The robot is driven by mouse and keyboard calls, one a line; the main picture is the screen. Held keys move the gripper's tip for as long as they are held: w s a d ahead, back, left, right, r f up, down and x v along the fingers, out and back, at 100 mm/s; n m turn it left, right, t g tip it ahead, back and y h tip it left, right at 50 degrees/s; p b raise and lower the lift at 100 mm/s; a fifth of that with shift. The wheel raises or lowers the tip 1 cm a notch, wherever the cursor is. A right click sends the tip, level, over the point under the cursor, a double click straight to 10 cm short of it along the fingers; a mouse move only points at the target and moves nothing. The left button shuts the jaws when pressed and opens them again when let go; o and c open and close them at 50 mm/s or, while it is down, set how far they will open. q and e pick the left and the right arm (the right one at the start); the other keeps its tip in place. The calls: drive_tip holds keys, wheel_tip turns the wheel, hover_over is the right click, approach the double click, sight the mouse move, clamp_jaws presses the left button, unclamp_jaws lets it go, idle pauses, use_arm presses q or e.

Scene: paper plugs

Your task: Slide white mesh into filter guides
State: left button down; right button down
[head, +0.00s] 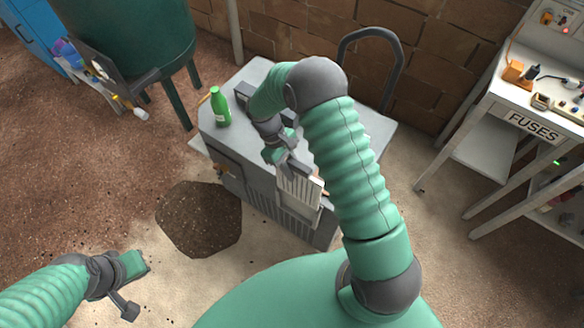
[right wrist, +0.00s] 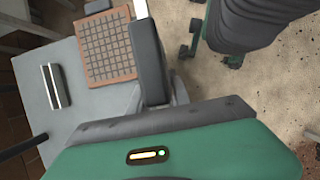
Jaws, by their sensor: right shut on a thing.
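The white mesh (head: 299,188) is a pale, ribbed panel standing upright at the front side of the grey machine (head: 345,128). My right gripper (head: 291,168) is shut on its upper edge from above. Whether the panel sits inside the guides cannot be told, as the guides are hidden. In the right wrist view, a dark finger (right wrist: 149,62) lies beside a pale edge and a brown grid panel (right wrist: 103,48); I cannot tell if that grid is part of the held mesh.
A green bottle (head: 220,107) stands on the machine's left top corner. A dark soil patch (head: 200,218) lies in front. A dark green tank (head: 130,35) stands back left. The fuses bench (head: 530,122) is at the right.

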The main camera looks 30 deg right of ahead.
sight(292, 189)
drive_tip(key=shift+a, duration=0.1)
drive_tip(key=shift+s, duration=0.1)
drive_tip(key=shift+d, duration=0.2)
drive_tip(key=shift+f, duration=0.4)
drive_tip(key=shift+f+b, duration=4.05)
drive_tip(key=shift+f, duration=2.65)
drive_tip(key=shift+r+p, duration=0.25)
drive_tip(key=shift+p, duration=0.2)
